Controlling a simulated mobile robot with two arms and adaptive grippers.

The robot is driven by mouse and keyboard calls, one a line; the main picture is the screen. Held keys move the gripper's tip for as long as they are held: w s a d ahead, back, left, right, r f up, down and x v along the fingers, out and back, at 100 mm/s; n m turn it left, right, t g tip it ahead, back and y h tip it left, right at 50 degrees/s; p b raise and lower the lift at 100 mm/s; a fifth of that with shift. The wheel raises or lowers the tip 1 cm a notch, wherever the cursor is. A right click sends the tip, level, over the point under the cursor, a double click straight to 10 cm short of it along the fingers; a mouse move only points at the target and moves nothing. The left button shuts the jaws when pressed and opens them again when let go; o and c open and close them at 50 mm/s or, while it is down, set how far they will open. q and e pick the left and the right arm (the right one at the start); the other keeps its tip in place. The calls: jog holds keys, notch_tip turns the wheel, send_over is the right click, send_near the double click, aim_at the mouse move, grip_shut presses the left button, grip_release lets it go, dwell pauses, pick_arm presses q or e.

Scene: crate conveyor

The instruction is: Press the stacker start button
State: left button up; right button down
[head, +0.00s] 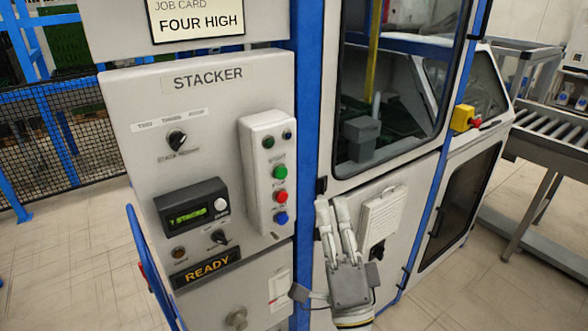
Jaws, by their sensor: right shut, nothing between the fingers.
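The stacker control panel (200,110) stands upright in the middle left of the head view. A raised light button box (258,130) on its right side carries a green button (279,172), a red button (281,196) below it and a blue button (281,218) lower still. The label above the green button is too small to read surely. Two small dark knobs or lamps sit at the box's top. My right gripper (331,203) points up, right of the box and below the green button's level, apart from it in the picture. Its fingers are shut and empty. My left gripper is out of view.
The panel also has a selector knob (177,138), a counter display (187,217) and a READY sign (207,266). A blue post (310,100) and windowed cabinet stand right of it. A yellow-and-red switch (464,118) and roller conveyor (552,126) are farther right.

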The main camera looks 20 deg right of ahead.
aim_at(282, 173)
jog(key=shift+s+d+r, duration=0.1)
jog(key=shift+s+r, duration=0.05)
jog(key=shift+r, duration=0.25)
jog(key=w+a, duration=0.3)
jog(key=w, duration=0.5)
jog(key=shift+w, duration=0.15)
jog(key=shift+w+a, duration=0.1)
dwell(1.4)
jog(key=shift+w+a, duration=0.1)
jog(key=shift+w, duration=0.2)
